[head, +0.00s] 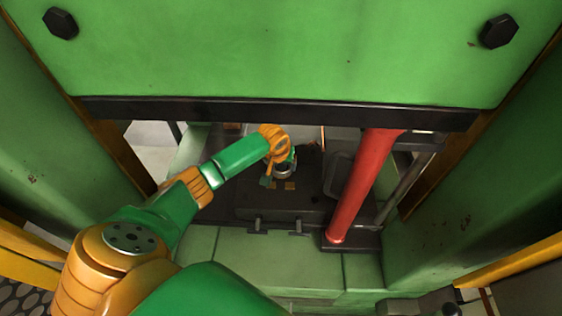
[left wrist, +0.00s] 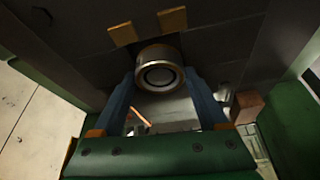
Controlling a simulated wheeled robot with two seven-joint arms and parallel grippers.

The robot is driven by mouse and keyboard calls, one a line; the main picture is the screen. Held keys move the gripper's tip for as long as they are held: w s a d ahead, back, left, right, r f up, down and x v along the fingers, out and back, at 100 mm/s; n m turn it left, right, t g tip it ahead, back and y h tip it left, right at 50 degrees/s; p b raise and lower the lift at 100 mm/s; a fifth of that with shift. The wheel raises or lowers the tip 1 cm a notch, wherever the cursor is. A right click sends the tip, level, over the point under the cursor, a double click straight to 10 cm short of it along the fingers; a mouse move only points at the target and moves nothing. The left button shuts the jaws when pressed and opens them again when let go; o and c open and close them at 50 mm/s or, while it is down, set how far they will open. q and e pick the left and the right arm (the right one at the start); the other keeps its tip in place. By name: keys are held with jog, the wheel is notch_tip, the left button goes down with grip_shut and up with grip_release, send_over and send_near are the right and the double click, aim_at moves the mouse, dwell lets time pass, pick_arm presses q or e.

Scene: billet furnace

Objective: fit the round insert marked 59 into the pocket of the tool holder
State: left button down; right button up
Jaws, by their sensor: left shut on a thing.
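My left gripper (head: 282,170) reaches under the green press head to the dark block below. In the left wrist view its two blue fingers (left wrist: 160,78) are shut on a round metal insert (left wrist: 158,55), one finger on each side. The insert has a steel rim and a dark face with a pale ring; no number can be read. It also shows small and grey in the head view (head: 283,174), partly hidden by the gripper. I cannot pick out the tool holder's pocket, nor tell whether the insert touches the dark surface. My right gripper is not in view.
A red column (head: 364,187) stands close to the right of my left gripper. The green press head (head: 270,50) with its dark lower edge hangs above the arm. Two yellowish pads (left wrist: 172,20) lie on the dark surface by the insert. Green walls stand on both sides.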

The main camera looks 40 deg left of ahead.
pick_arm(q)
jog(key=shift+f, duration=0.55)
dwell(1.0)
jog(key=shift+c, duration=1)
grip_release()
jog(key=shift+o, duration=1)
jog(key=shift+s, duration=0.1)
